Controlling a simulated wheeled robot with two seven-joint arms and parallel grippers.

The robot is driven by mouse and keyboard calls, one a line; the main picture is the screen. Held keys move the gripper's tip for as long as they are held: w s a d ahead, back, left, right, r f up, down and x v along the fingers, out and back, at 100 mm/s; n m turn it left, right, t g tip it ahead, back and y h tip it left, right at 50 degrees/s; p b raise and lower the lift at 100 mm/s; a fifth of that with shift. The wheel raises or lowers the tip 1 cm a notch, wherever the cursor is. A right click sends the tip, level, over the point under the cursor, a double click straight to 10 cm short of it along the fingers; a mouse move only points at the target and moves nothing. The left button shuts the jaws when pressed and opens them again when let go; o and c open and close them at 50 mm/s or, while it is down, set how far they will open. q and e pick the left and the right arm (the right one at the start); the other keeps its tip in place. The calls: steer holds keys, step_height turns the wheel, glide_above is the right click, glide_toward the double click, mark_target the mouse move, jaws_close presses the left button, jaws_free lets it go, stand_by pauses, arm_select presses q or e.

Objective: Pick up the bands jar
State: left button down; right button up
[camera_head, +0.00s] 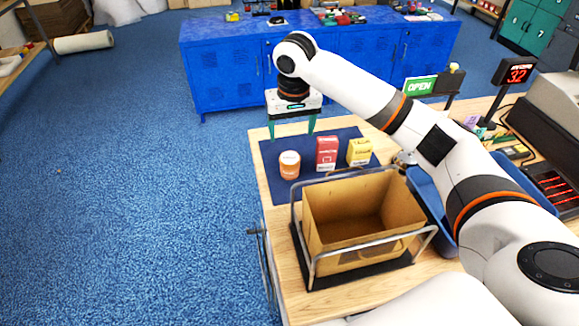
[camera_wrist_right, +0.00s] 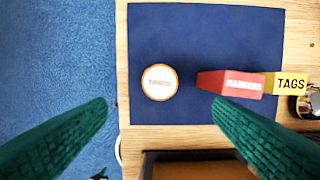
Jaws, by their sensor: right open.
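The bands jar (camera_head: 289,165) looks like a small orange jar with a white lid, upright on the dark blue mat (camera_head: 275,151) near its left side. In the right wrist view its white lid (camera_wrist_right: 159,82) shows from above, with print too small to read. My right gripper (camera_head: 292,134) is open and empty, above and behind the jar in the head view. In the right wrist view its green fingers (camera_wrist_right: 158,108) stand wide apart, with the jar beyond and between them. My left gripper is not in view.
A red markers box (camera_head: 326,154) and a yellow tags box (camera_head: 359,152) stand right of the jar. An open carton (camera_head: 322,215) in a metal frame sits in front. A blue tray (camera_head: 430,190), an open sign (camera_head: 420,86) and a number display (camera_head: 517,72) are to the right.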

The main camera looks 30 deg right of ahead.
mark_target(290, 158)
steer(key=shift+w+d+f, duration=0.15)
steer(key=shift+w+f, duration=0.2)
steer(key=shift+f, duration=0.25)
steer(key=shift+w+d+f, duration=0.15)
steer(key=shift+w+f, duration=0.15)
steer(key=shift+f, duration=0.25)
step_height(290, 158, down, 5)
steer(key=shift+r+p, duration=0.1)
steer(key=shift+p, duration=0.5)
steer(key=shift+w+f, duration=0.15)
steer(key=shift+f, duration=0.4)
step_height(290, 158, down, 4)
steer(key=shift+a+r+p, duration=0.1)
steer(key=shift+r+p, duration=0.1)
steer(key=shift+p, duration=0.6)
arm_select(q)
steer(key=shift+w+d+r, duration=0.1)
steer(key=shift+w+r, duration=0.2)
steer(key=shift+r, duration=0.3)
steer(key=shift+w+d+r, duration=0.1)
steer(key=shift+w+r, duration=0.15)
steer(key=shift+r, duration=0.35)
arm_select(e)
steer(key=shift+w+f, duration=0.15)
steer(key=shift+f, duration=0.5)
steer(key=c, duration=1.1)
